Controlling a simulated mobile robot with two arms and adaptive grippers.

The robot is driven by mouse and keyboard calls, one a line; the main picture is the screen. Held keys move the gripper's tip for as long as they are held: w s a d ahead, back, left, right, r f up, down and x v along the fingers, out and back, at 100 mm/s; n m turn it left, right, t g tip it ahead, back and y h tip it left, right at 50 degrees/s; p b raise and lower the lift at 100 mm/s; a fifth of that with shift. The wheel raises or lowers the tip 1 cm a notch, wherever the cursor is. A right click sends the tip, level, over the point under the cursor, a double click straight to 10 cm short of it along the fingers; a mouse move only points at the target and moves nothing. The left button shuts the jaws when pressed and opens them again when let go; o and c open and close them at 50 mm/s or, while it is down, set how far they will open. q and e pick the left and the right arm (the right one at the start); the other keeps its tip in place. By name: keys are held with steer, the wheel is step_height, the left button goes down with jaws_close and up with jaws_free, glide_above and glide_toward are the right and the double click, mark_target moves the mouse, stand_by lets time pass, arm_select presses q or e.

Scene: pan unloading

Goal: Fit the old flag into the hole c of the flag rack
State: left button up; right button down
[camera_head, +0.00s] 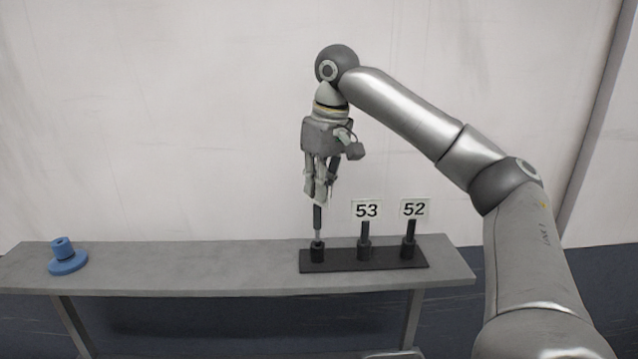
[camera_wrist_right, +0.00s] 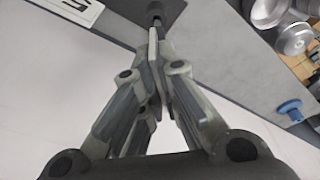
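The flag rack (camera_head: 342,267) is a black bar with three sockets on the bench. Flags reading 53 (camera_head: 366,209) and 52 (camera_head: 414,208) stand upright in its middle and right sockets. My right gripper (camera_head: 319,197) points down above the left socket and is shut on the upper part of an upright flag pole (camera_head: 317,218). The pole's lower end meets the left socket; I cannot tell how deep it sits. The fingers hide this flag's plate, so its number is not readable. In the wrist view, the fingertips (camera_wrist_right: 155,62) are close together, pointing at a dark socket. My left gripper is out of view.
The grey bench (camera_head: 190,267) is clear between the rack and a blue stepped round piece (camera_head: 66,257) at its left end, also in the wrist view (camera_wrist_right: 290,108). A pale wall stands behind. Metal round parts (camera_wrist_right: 293,38) show at the wrist view's upper right.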

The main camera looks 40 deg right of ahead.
mark_target(319, 205)
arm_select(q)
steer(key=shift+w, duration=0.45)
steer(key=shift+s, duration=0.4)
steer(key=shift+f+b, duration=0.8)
arm_select(e)
steer(key=shift+f, duration=2.1)
stand_by(0.3)
steer(key=c, duration=1.6)
jaws_free()
steer(key=shift+o, duration=0.2)
steer(key=shift+s+d+r, duration=0.1)
steer(key=shift+s+r, duration=0.25)
steer(key=shift+r, duration=1.65)
steer(key=shift+s+a+r, duration=0.1)
steer(key=shift+s+r, duration=0.3)
steer(key=shift+r, duration=1.55)
steer(key=shift+s+d+r, duration=0.1)
steer(key=shift+s+r, duration=0.25)
steer(key=shift+r, duration=1.65)
